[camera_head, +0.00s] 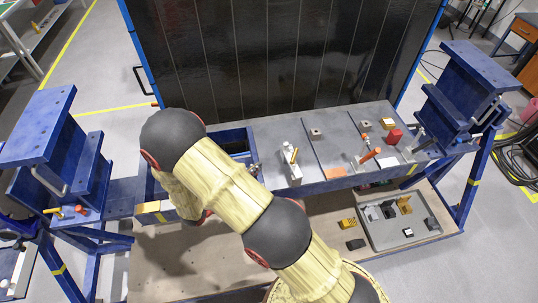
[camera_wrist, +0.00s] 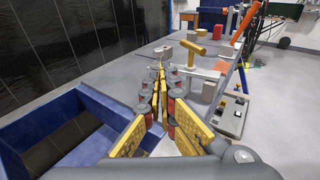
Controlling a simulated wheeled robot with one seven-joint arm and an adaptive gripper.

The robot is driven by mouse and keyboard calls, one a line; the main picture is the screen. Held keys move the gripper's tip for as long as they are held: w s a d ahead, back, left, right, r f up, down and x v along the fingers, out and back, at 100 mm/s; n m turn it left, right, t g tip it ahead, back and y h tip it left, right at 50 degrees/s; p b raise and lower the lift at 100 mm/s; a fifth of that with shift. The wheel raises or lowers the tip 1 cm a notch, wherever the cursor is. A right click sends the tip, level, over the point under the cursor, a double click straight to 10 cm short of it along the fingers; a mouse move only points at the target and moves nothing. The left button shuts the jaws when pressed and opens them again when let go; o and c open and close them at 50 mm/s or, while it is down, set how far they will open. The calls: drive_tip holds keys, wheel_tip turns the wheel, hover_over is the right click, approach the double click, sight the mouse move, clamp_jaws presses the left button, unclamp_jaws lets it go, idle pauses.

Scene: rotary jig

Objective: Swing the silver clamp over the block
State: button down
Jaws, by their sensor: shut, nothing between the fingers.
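A silver clamp (camera_head: 295,176) with a yellow handle stands near the front edge of the grey bench top. In the wrist view the clamp's pale arm (camera_wrist: 203,73) and yellow handle (camera_wrist: 195,48) show just beyond and right of my fingertips. A small grey block with a hole (camera_wrist: 163,52) sits on the bench behind the clamp; it also shows in the head view (camera_head: 315,133). I cannot tell whether it is the task's block. My gripper (camera_wrist: 161,72) is shut and empty, over the bench's left part. Contact with the clamp cannot be told; my arm mostly hides my gripper in the head view.
A blue open bin (camera_wrist: 75,125) lies left of my gripper. Further right are a red block (camera_head: 395,136), an orange-handled clamp (camera_head: 370,155) and a flat orange piece (camera_head: 335,171). A grey tray (camera_head: 385,236) with parts is on the lower shelf. A dark panel (camera_head: 290,55) stands behind.

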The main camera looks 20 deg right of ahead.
sight(286, 146)
drive_tip(key=p+x, duration=0.2)
drive_tip(key=x, duration=1.1)
drive_tip(key=shift+w+d+p, duration=0.15)
drive_tip(key=shift+d+p, duration=0.15)
drive_tip(key=shift+d, duration=0.05)
drive_tip(key=g+b, duration=0.1)
drive_tip(key=d+m+b, duration=0.1)
drive_tip(key=shift+w+d+f+g+h+b, duration=0.2)
drive_tip(key=shift+w+g+h+b, duration=0.1)
drive_tip(key=shift+w+g+h, duration=0.1)
drive_tip(key=shift+s+r+m+g, duration=0.1)
drive_tip(key=shift+m+g, duration=0.2)
drive_tip(key=shift+m, duration=0.1)
drive_tip(key=shift+s+a, duration=0.15)
drive_tip(key=shift+a, duration=0.25)
drive_tip(key=b+v, duration=0.1)
drive_tip(key=v, duration=1.2)
drive_tip(key=shift+a+b, duration=0.2)
drive_tip(key=shift+b, duration=0.2)
